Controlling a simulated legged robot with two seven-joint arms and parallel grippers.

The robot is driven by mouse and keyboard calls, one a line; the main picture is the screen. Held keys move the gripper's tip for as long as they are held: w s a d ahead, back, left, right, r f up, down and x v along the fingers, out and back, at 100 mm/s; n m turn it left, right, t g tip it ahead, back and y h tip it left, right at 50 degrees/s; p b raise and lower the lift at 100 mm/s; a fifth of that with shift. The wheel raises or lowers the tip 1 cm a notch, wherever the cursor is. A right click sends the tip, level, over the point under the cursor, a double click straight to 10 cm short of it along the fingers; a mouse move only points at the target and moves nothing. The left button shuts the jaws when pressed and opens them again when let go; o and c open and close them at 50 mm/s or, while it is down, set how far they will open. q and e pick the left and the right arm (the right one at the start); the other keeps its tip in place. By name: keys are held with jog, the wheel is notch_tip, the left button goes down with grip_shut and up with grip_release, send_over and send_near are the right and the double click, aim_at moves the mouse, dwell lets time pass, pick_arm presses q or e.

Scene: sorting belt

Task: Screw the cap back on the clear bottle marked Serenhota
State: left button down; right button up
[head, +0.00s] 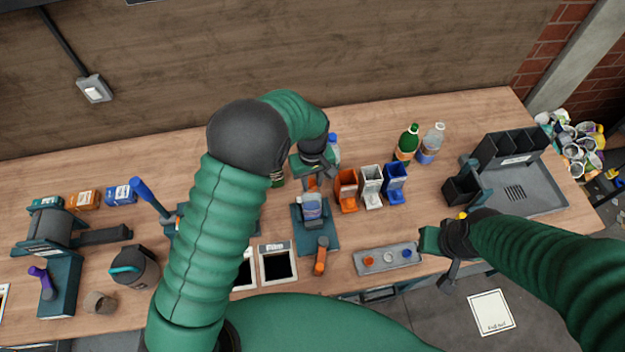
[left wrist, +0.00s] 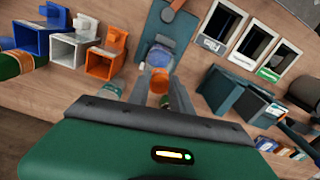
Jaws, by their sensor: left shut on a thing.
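A clear bottle with a blue-and-white label (head: 311,208) stands in a dark teal holder with an orange handle (head: 320,262). Its label is too small to read, so I cannot confirm the name. My left gripper (head: 311,182) is directly above this bottle, shut on a small orange piece that looks like a cap (left wrist: 158,82). The bottle also shows just beyond the fingers in the left wrist view (left wrist: 158,56). I cannot tell whether the cap touches the bottle's neck. My right gripper (head: 447,262) hangs by the table's front edge; its finger gap is unclear.
Orange (head: 346,188), white (head: 370,185) and blue (head: 395,183) dispensers stand just right of the holder. A grey tray (head: 428,263) holds orange, white and blue pieces. A green bottle (head: 406,144) and another clear bottle (head: 432,142) stand behind. A grey rack (head: 530,190) is at right.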

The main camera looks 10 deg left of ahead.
pick_arm(q)
jog(key=shift+f, duration=0.2)
jog(key=c, duration=1.1)
grip_release()
